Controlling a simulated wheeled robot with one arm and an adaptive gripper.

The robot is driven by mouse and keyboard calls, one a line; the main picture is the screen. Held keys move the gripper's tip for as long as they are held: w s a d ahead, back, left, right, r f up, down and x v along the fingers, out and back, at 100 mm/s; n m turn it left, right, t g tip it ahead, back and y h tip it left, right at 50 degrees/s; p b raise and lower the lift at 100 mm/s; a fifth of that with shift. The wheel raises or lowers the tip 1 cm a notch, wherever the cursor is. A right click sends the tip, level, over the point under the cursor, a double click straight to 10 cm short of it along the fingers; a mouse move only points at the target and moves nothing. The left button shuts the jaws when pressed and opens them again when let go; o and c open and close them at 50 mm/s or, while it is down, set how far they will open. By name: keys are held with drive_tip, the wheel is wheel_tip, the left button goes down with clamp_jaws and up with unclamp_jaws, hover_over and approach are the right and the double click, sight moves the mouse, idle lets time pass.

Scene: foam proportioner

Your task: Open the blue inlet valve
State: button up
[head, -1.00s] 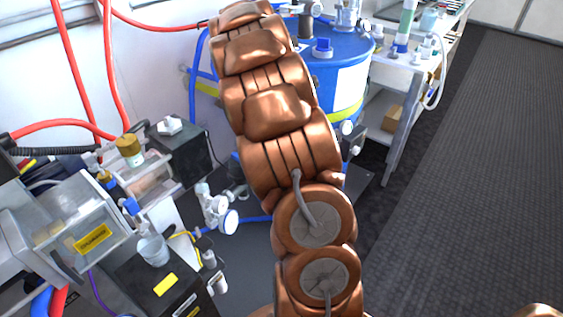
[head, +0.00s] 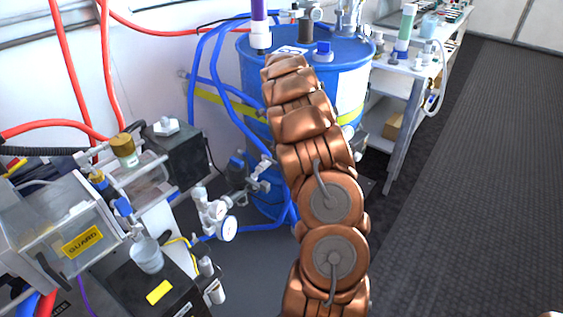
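My copper-coloured arm (head: 310,150) rises through the middle of the head view and reaches toward the large blue drum (head: 345,55). The arm's far end is turned away, and my gripper is not visible. Small fittings with blue parts (head: 258,175) sit on blue hoses left of the arm, low in front of the drum. A white fitting with round gauges (head: 215,212) is left of them. A small blue cap (head: 323,52) stands on the drum lid. I cannot tell for sure which blue part is the inlet valve.
A clear guarded box (head: 80,222) and a black box with a cup on it (head: 150,285) fill the lower left. Red hoses (head: 70,70) hang at the left wall. A shelf bench (head: 405,80) stands behind right. The grey floor (head: 470,190) at right is clear.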

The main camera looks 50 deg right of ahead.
sight(273, 162)
wheel_tip(273, 162, down, 5)
idle(0.3)
drive_tip(key=shift+c, duration=0.2)
clamp_jaws()
idle(0.4)
